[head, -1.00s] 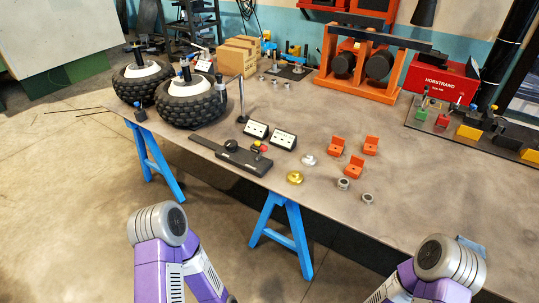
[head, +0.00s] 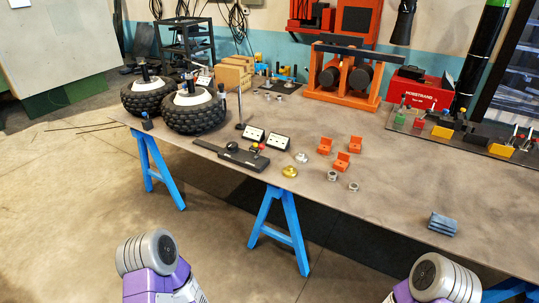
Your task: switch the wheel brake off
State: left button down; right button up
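Two black-tyred wheels with white hubs lie on the left end of the table, a left one (head: 147,99) and a right one (head: 192,112). Dark upright parts stand at their hubs. A dark flat bar (head: 230,154) with a round black knob and a small red and yellow piece lies in front of the right wheel. Two small boxes with white faces, one left (head: 252,134) and one right (head: 277,140), stand behind it. I cannot tell which part is the wheel brake or how it is set. Only upper parts of my arms show at the bottom edge; both grippers are out of view.
The table (head: 390,180) stands on blue trestles (head: 283,230). Orange brackets (head: 342,160), metal rings (head: 333,176) and a gold disc (head: 289,172) lie mid-table. A blue block (head: 442,224) lies near the front edge. An orange frame (head: 342,85) stands behind. Open floor lies in front.

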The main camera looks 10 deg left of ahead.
aim_at(262, 147)
jog(key=u, duration=0.1)
jog(key=i, duration=1.05)
jog(key=z, duration=0.2)
